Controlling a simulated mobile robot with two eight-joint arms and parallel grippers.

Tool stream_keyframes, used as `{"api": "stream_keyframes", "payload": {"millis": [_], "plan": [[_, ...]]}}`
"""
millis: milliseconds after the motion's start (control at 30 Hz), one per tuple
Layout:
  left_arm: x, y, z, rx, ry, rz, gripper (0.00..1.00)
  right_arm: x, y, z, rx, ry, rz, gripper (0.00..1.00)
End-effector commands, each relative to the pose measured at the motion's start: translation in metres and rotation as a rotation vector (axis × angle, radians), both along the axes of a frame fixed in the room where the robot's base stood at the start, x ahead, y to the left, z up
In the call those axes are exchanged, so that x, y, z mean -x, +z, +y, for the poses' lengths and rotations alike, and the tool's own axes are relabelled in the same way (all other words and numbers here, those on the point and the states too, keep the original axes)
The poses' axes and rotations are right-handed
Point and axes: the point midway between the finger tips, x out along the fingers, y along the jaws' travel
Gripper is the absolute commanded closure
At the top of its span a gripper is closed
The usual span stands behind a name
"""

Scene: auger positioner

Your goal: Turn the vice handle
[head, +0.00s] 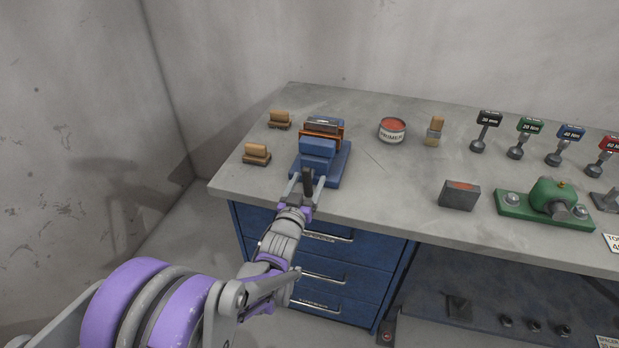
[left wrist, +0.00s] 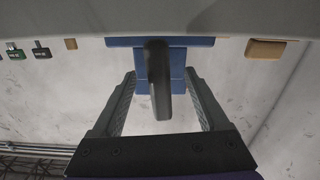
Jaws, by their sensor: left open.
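The blue vice (head: 318,149) stands on the workbench near its left front edge, with an orange-edged piece (head: 323,130) in its jaws. Its dark handle (head: 307,179) shows at the vice's front. My left gripper (head: 307,184) is at the handle, in front of the vice. In the left wrist view, the handle (left wrist: 158,85) stands between the two open fingers of my left gripper (left wrist: 162,82), with a visible gap on each side. The blue vice body (left wrist: 178,72) is behind it. My right gripper is in neither view.
The grey workbench (head: 390,180) has blue drawers (head: 340,262) below. Wooden brushes or blocks (head: 257,154) lie left of the vice. A primer tin (head: 392,131), a dark block (head: 459,195), a green fixture (head: 545,203) and several labelled tools (head: 485,130) are to the right.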

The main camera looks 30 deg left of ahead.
Motion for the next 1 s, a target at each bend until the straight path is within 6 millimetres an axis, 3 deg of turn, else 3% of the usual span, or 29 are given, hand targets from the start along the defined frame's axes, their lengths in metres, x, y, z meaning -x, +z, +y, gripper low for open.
{"api": "stream_keyframes", "payload": {"millis": [200, 400, 800, 900, 1000], "plan": [[0.046, 0.0, -0.011, -0.001, 0.001, 0.0, 0.23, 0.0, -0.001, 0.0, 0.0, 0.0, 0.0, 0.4], [0.075, 0.0, -0.018, -0.001, 0.0, 0.0, 0.23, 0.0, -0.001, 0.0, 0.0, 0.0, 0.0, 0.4], [0.085, 0.0, -0.02, 0.0, 0.0, 0.0, 0.23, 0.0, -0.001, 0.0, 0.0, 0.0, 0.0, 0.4], [0.084, 0.002, -0.02, 0.0, 0.0, 0.0, 0.39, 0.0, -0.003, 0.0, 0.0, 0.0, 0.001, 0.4], [0.082, 0.01, -0.019, 0.0, 0.001, 0.0, 0.4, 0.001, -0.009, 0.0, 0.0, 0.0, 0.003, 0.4]]}}
